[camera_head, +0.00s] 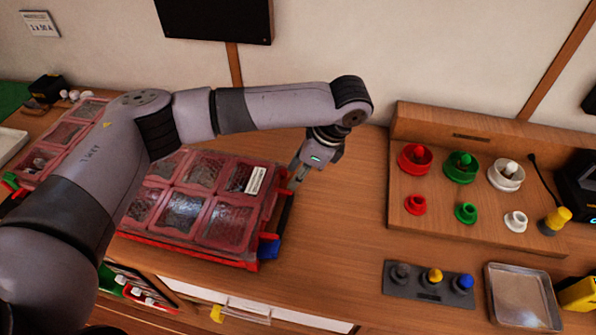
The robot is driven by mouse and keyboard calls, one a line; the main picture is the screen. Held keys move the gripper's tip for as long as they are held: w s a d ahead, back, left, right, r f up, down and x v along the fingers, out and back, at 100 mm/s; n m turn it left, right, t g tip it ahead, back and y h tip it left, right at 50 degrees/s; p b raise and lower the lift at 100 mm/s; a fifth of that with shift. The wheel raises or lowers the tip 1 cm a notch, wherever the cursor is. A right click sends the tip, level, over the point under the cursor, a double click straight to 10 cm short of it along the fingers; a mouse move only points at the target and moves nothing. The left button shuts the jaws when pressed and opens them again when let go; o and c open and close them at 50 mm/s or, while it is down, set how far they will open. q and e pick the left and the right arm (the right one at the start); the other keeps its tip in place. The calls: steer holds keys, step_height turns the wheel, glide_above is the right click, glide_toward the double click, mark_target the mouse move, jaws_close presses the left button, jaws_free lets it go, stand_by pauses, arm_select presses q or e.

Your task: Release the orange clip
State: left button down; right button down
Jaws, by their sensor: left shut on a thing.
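My left gripper (298,172) reaches down to the far right corner of a red-framed case (215,247) with clear, patterned lid panels. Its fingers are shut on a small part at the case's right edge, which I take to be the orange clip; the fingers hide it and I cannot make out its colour. A blue clip (268,247) sits at the case's near right corner. The lid lies flat on the case. My right gripper is not in view.
A wooden board (440,232) with red, green and white knobs stands at the right. In front are a grey block (400,290) with coloured knobs and a metal tray (522,297). The counter between case and board is clear. Another red case (70,130) lies at the left.

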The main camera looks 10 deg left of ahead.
arm_select(q)
steer(key=shift+d+y+p, duration=0.25)
steer(key=shift+y+p, duration=0.15)
steer(key=shift+p, duration=0.3)
steer(key=shift+d+f+y, duration=0.15)
steer(key=shift+f+y, duration=0.1)
steer(key=shift+y, duration=0.05)
steer(key=c, duration=1.2)
jaws_free()
steer(key=shift+c, duration=0.2)
